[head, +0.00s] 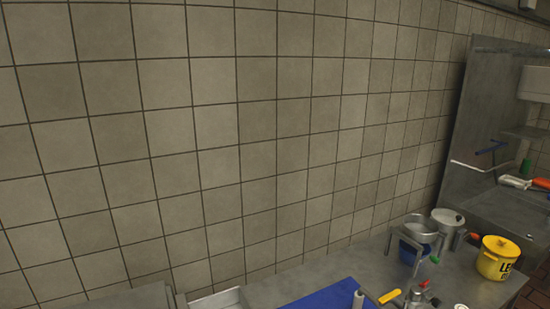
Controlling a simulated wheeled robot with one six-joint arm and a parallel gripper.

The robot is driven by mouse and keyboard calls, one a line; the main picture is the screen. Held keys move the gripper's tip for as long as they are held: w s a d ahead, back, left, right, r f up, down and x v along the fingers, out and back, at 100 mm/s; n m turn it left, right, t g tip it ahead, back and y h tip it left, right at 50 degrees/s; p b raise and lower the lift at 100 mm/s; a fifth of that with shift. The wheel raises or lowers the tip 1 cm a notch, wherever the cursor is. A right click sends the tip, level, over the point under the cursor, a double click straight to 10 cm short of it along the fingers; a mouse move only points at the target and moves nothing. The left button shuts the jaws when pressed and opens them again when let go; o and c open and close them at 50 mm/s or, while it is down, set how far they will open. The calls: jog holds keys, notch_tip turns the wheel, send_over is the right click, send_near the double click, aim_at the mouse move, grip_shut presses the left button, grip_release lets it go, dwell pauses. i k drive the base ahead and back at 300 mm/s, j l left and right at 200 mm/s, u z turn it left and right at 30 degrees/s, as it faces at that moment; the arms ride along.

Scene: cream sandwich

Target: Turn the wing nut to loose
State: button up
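I cannot make out a wing nut in the head view. Small metal fittings (413,297) with a red part (424,284) show at the bottom edge, cut off and too small to tell whether one is a wing nut. A clamp-like metal frame (422,248) stands around or against a blue container (409,253) on the counter at the right; which one I cannot tell. My gripper is not in view.
The grey metal counter (472,287) runs along a tiled wall (220,140). It holds a yellow pot (490,265), a metal pot (447,222), a blue mat (325,298) and a yellow-handled item (389,296). A tall metal panel (480,110) and sink area stand at right.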

aim_at(424, 284)
jog(key=i+l, duration=0.15)
jog(key=l, duration=0.45)
jog(key=i+l+u, duration=0.15)
jog(key=l, duration=0.45)
jog(key=i+l, duration=0.1)
jog(key=l, duration=0.55)
jog(key=i+l+u, duration=0.15)
jog(key=l, duration=0.45)
